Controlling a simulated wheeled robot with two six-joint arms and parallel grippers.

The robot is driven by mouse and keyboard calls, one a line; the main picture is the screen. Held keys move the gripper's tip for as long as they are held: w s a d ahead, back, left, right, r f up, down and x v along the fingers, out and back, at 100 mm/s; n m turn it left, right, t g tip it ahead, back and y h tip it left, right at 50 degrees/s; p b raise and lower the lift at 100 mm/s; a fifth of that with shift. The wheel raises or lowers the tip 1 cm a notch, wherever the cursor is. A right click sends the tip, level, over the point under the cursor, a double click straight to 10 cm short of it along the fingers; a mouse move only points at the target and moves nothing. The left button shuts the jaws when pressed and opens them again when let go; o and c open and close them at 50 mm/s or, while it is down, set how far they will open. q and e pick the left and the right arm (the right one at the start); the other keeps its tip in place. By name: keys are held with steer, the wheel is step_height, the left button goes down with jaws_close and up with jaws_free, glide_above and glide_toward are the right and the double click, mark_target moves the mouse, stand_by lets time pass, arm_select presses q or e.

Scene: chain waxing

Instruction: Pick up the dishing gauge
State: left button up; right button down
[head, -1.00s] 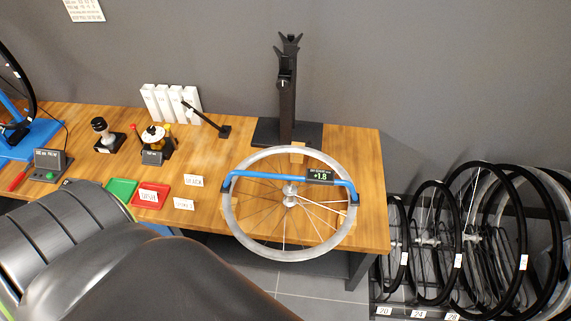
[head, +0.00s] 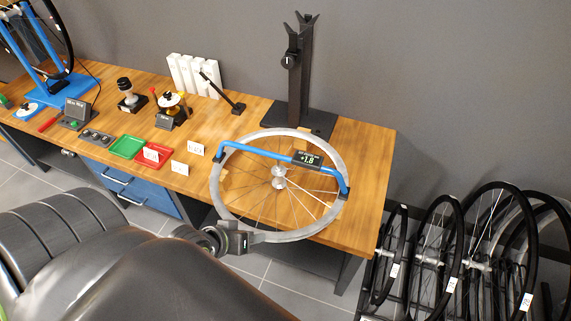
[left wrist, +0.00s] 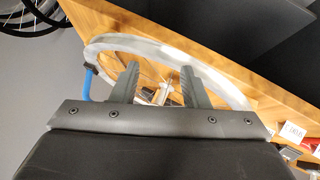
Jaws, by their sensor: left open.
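The dishing gauge (head: 270,153) is a blue bar with bent-down ends and a dark display reading +1.8. It lies across a silver spoked wheel (head: 338,150) at the right end of the workbench. My left gripper (head: 238,240) is at the wheel's near rim, on the near side of the gauge and apart from it. In the left wrist view my open left gripper (left wrist: 158,84) has two dark fingers with nothing between them but the wheel's hub and spokes behind. A blue end of the gauge (left wrist: 87,85) shows left of the fingers. My right gripper is not visible.
A black stand (head: 299,75) rises behind the wheel. Green (head: 127,147) and red (head: 160,156) trays, small white cards and several tools sit to the left. The bench's right corner is clear.

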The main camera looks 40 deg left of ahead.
mark_target(280, 159)
arm_select(q)
steer(key=w+r+n+t, duration=0.1)
steer(key=n, duration=0.1)
steer(key=w+a+r+n+t+h, duration=0.1)
steer(key=n, duration=0.1)
steer(key=w+a+r+n+t, duration=0.1)
steer(key=n+t, duration=0.1)
steer(key=shift+w+r+h, duration=0.3)
steer(key=shift+r, duration=0.1)
steer(key=w+a+r+n+t, duration=0.2)
steer(key=a+r+n+t, duration=0.1)
steer(key=a+n, duration=0.25)
steer(key=shift+n+y, duration=0.5)
steer(key=shift+n, duration=0.05)
steer(key=x, duration=0.5)
steer(key=r+x, duration=0.1)
steer(key=x, duration=1)
steer(key=shift+w+r, duration=0.3)
steer(key=shift+w, duration=0.15)
steer(key=shift+w+d, duration=0.1)
steer(key=shift+w, duration=0.15)
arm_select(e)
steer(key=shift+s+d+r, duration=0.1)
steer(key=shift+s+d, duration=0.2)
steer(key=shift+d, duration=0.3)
